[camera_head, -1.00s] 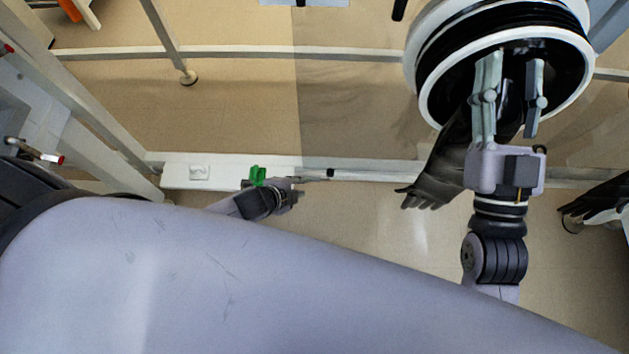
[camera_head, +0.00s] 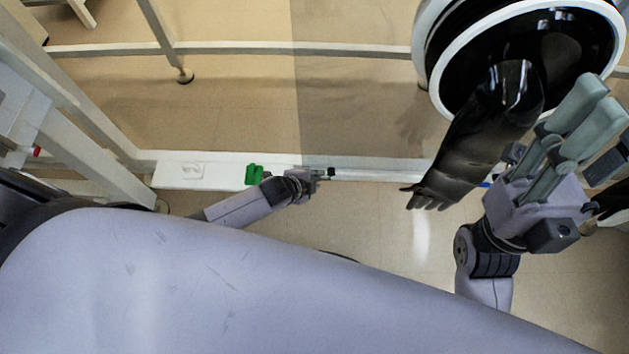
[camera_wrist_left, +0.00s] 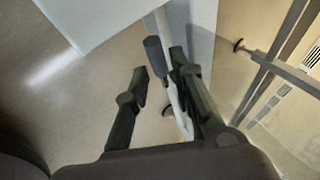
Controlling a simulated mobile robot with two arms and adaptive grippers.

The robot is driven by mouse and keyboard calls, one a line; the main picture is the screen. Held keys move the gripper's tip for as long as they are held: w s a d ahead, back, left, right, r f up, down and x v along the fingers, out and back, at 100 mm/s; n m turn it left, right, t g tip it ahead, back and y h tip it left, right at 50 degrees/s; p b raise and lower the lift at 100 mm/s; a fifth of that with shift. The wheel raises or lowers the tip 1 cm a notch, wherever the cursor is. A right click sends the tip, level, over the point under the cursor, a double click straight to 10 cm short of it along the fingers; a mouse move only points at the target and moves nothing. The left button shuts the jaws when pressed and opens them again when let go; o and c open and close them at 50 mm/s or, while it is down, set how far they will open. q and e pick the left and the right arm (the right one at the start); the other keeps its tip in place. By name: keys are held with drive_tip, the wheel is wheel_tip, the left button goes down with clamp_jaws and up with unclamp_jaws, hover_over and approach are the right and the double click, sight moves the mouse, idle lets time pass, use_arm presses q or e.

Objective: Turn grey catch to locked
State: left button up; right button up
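A small dark grey catch knob (camera_head: 331,172) sits at the right end of the white panel on the frame rail in the head view. In the left wrist view, the dark grey knob (camera_wrist_left: 154,55) stands on a pale rod just beyond my fingertips. My left gripper (camera_head: 318,177) is close beside it from the left. In the wrist view my left gripper (camera_wrist_left: 160,67) is open, with the knob showing between its fingers; no contact is visible. My right gripper (camera_head: 603,132) is raised at the right, empty, its fingers apparently apart.
A green catch (camera_head: 254,174) and a white fitting (camera_head: 190,171) are on the panel left of the knob. A black glove (camera_head: 455,150) hangs from a round white-rimmed port (camera_head: 437,75) near my right gripper. Frame posts stand at the left; open floor lies below.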

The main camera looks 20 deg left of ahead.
use_arm(q)
drive_tip(key=shift+w+f, duration=0.15)
clamp_jaws()
idle(0.7)
